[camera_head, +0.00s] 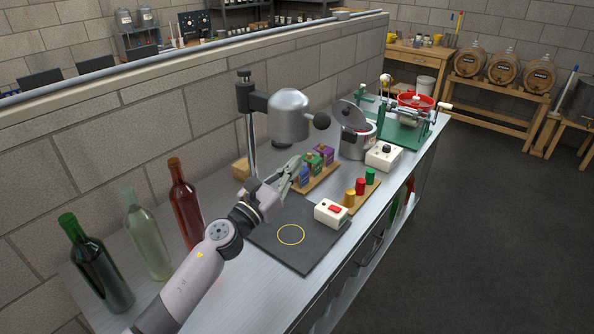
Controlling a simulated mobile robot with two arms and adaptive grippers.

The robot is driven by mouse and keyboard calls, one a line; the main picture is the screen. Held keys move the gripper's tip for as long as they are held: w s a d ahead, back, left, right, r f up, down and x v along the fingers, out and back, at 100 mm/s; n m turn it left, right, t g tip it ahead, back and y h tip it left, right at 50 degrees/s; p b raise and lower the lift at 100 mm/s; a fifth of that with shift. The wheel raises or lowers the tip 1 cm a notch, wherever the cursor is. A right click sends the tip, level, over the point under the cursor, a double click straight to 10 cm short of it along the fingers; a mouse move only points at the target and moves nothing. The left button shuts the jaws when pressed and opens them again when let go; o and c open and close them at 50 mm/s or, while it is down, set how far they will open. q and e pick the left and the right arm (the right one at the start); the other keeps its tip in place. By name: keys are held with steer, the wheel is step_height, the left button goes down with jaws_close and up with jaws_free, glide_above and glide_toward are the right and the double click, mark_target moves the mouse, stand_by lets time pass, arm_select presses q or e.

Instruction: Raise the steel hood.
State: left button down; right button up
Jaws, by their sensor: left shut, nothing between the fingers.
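The steel hood (288,116) is a rounded grey metal cap held by a dark arm on an upright steel post (251,135). A black knob (322,120) sticks out at its right side. The hood hangs well above the dark mat (309,259). My left gripper (293,168) is just below the hood in the picture, its fingers shut with nothing between them. Whether the fingertips touch the hood's underside, I cannot tell. My right gripper is not in view.
Green, clear and brown bottles (184,203) stand left of my arm. A white box with a red switch (331,213) sits on the mat by a yellow ring (291,235). Small coloured boxes (318,160) lie behind the gripper. A pot (356,141) stands farther back.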

arm_select(q)
steer(key=b+v, duration=0.1)
steer(key=v, duration=0.9)
steer(key=shift+f, duration=0.25)
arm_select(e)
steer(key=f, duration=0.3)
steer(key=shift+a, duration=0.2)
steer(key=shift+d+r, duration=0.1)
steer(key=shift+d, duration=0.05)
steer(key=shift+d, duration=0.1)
